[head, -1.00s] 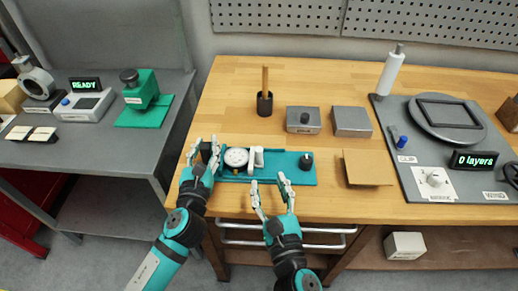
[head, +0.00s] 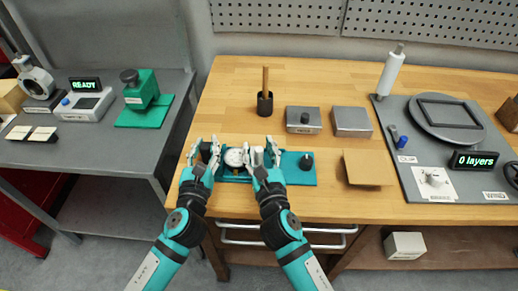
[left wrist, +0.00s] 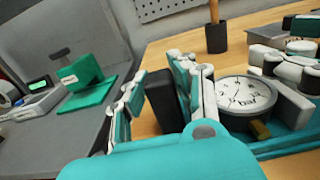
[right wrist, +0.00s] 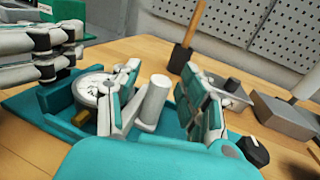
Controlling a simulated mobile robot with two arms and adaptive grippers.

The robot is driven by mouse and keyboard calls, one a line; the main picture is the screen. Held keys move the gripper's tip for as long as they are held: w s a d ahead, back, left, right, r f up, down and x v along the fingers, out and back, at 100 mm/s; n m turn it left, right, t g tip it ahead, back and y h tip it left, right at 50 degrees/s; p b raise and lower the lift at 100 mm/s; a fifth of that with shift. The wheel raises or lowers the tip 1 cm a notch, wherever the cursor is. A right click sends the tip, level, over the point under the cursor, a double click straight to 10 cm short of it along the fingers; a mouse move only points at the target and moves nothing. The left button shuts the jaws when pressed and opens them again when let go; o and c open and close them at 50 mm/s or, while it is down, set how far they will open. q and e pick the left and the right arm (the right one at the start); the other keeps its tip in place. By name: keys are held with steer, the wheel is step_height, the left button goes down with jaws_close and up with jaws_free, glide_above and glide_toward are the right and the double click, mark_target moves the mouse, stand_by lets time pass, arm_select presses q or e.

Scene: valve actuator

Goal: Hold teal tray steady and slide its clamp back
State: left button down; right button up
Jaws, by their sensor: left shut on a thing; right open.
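The teal tray (head: 300,178) lies near the bench's front edge. It holds a round white dial gauge (head: 234,158), which also shows in the left wrist view (left wrist: 245,94). My left gripper (head: 204,148) is shut on the black block (left wrist: 161,100) at the tray's left end. The white clamp with its upright cylinder (right wrist: 154,101) stands right of the gauge. My right gripper (head: 262,147) is open, with its fingers on either side of the clamp's cylinder. I cannot tell whether they touch it. In the head view the fingers partly hide the clamp.
A black knob (head: 306,161) stands at the tray's right end. Behind are a dark cup with a wooden handle (head: 265,100) and two grey metal blocks (head: 303,120) (head: 351,122). A brown board (head: 367,168) lies to the right. Bare wood lies behind the tray.

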steer(key=shift+c, duration=0.2)
jaws_close()
